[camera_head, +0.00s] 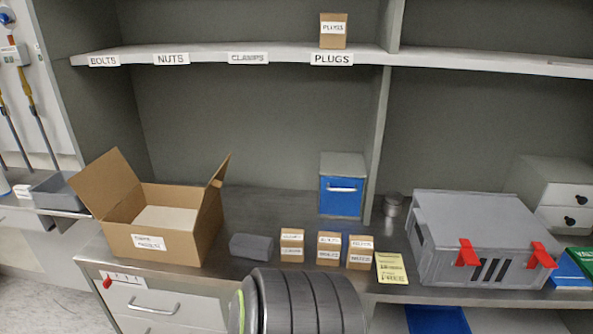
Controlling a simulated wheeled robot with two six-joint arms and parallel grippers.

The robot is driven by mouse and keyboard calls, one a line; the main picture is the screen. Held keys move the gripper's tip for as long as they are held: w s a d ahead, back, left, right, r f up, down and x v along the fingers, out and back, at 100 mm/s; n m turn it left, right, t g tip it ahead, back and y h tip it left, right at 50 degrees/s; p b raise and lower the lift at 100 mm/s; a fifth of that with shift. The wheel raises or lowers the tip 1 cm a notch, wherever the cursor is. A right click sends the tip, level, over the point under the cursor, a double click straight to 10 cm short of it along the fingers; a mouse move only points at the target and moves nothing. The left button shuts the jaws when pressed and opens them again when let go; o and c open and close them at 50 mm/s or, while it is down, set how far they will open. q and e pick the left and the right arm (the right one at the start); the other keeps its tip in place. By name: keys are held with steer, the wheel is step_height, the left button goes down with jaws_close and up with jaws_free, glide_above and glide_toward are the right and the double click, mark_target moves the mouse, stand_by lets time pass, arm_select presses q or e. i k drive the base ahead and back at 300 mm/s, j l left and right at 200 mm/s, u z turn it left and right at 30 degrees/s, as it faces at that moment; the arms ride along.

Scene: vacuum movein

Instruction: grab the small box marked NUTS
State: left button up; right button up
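Three small brown boxes with white labels stand in a row on the metal counter: a left one (291,246), a middle one (329,249) and a right one (360,253). Their labels are too blurred for me to tell which one is marked NUTS. A NUTS label (172,59) is on the edge of the upper shelf, with no box above it. Neither of my grippers is in view.
An open carton (190,248) stands left, with a dark grey block (251,246) beside it. A yellow note (391,268) and grey case (480,240) are right. A blue-fronted bin (341,197) stands behind. A dark ribbed shape, unclear, fills the bottom centre.

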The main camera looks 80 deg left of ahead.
mark_target(361, 248)
steer(key=u, duration=2.4)
